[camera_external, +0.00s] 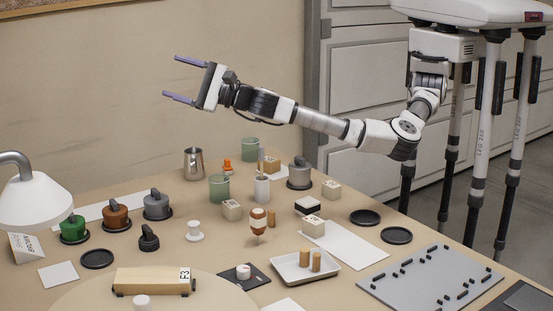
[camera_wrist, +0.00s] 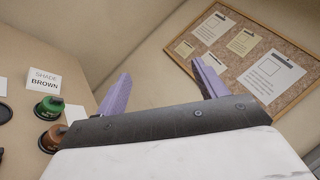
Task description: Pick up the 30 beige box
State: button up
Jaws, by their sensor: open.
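My gripper (camera_external: 172,77) is open and empty, high above the table's back left, pointing left and well apart from the boxes. Its purple fingers also show in the wrist view (camera_wrist: 161,72), with no beige box visible there.
Cups (camera_external: 219,188), a metal pitcher (camera_external: 193,164), green, brown and grey lidded pots (camera_external: 115,217), a white tray (camera_external: 290,270) and a lamp (camera_external: 35,200) crowd the table. A pegged grey board (camera_external: 430,282) lies at the right. A corkboard (camera_wrist: 255,50) hangs on the wall.

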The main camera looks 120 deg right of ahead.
jog(key=w+a+n+t+y, duration=0.1)
jog(key=a+n+t+y, duration=0.25)
jog(key=n+y, duration=0.45)
jog(key=n+g+y, duration=0.4)
jog(key=n+g, duration=1.3)
jog(key=n, duration=0.4)
send_near(232, 204)
jog(key=shift+t, duration=0.25)
jog(key=f, duration=0.3)
jog(key=d+f, duration=0.1)
jog(key=shift+w+f+b, duration=0.35)
jog(key=shift+b, duration=0.05)
jog(key=x, duration=0.3)
jog(key=p+x, duration=0.1)
jog(key=x, duration=0.1)
jog(key=shift+w+a+f, duration=0.2)
jog(key=shift+w, duration=0.2)
